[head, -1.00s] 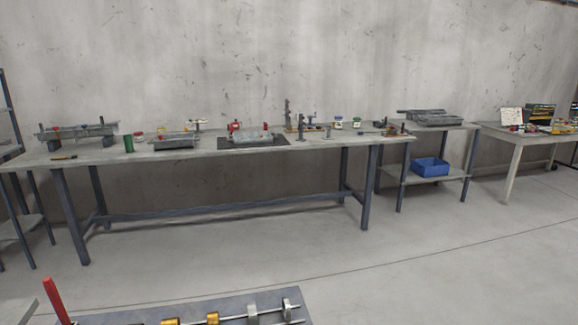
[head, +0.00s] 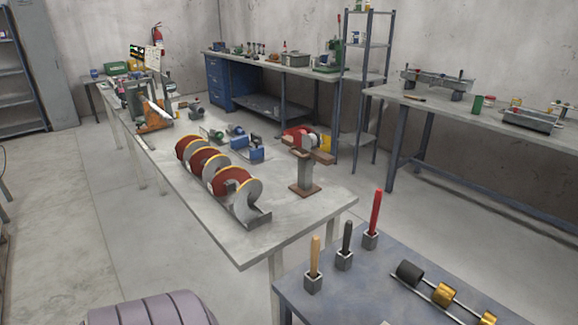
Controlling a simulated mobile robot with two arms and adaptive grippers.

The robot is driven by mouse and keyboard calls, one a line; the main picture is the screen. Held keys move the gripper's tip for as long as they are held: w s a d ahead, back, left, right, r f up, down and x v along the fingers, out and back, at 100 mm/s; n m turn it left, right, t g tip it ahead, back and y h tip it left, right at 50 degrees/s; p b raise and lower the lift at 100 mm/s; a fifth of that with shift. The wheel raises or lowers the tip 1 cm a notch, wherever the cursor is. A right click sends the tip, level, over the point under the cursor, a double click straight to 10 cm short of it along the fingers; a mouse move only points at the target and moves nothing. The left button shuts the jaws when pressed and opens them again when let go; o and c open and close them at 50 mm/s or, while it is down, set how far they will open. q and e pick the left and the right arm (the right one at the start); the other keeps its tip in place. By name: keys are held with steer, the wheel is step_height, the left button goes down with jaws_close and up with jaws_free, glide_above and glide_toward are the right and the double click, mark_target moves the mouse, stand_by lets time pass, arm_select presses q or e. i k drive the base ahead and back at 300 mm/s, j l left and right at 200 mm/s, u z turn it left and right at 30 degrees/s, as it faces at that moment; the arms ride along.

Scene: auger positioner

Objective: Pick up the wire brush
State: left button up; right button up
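A small thin item with an orange-brown handle (head: 414,99) lies near the front edge of the long grey workbench (head: 462,108) at the right of the head view. It may be the wire brush, but it is too small to be sure. Neither of my grippers is in view.
A nearer grey table (head: 300,222) holds a red-and-grey auger (head: 222,178) and several tools. A blue-grey table (head: 345,285) at the lower right carries upright tan, black and red handles. A shelf rack (head: 367,80) stands behind. Open floor lies between the tables and at left.

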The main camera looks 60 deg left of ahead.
mark_target(315, 242)
steer(key=u, duration=1.55)
